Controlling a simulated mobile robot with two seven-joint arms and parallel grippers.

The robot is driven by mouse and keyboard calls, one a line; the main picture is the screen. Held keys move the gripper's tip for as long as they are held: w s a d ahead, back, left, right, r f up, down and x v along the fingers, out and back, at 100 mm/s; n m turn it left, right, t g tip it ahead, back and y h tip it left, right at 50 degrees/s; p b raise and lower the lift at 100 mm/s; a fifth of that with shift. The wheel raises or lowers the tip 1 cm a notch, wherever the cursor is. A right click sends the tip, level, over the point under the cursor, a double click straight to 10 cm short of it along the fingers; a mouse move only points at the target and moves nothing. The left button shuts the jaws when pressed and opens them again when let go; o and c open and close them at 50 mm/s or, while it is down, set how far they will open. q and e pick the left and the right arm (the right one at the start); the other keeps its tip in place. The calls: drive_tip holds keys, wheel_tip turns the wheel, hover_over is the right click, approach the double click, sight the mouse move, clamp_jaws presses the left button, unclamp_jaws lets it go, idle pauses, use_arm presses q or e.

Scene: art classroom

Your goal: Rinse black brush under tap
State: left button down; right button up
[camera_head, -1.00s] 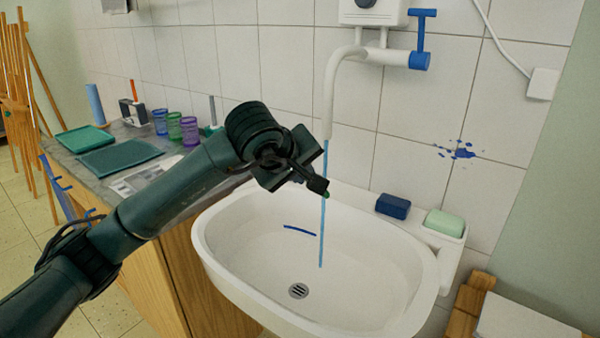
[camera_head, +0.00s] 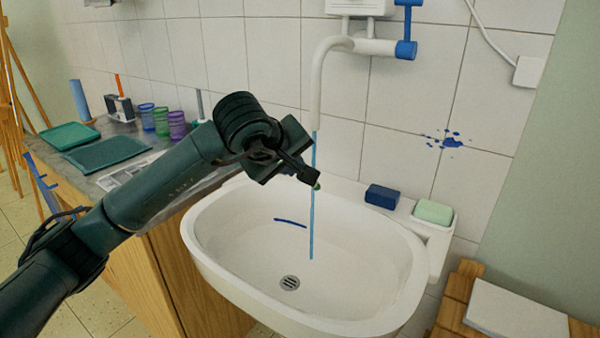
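The white tap (camera_head: 318,85) hangs over the white sink (camera_head: 215,262). A thin blue water stream (camera_head: 312,235) runs from its spout into the basin. My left gripper (camera_head: 300,172) comes in from the left, just below the spout. It appears shut on a short dark piece with a green tip, which looks like the black brush (camera_head: 313,180). The tip is at the stream in the picture; whether water touches it I cannot tell. The fingers and most of the brush are hard to make out. My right gripper is not in view.
A blue block (camera_head: 382,196) and a green soap (camera_head: 433,212) lie at the sink's back right. The counter on the left holds several coloured cups (camera_head: 161,122) and green trays (camera_head: 105,153). The basin has a blue streak (camera_head: 290,222) and a drain (camera_head: 289,283).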

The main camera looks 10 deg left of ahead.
use_arm(q)
drive_tip(key=shift+w+a, duration=0.1)
drive_tip(key=shift+a, duration=0.1)
drive_tip(key=shift+d, duration=0.3)
idle(0.3)
drive_tip(key=shift+a+b, duration=0.3)
drive_tip(key=shift+b, duration=0.15)
idle(0.3)
drive_tip(key=s+a+b, duration=0.2)
drive_tip(key=s, duration=0.5)
drive_tip(key=shift+a, duration=0.2)
idle(1.0)
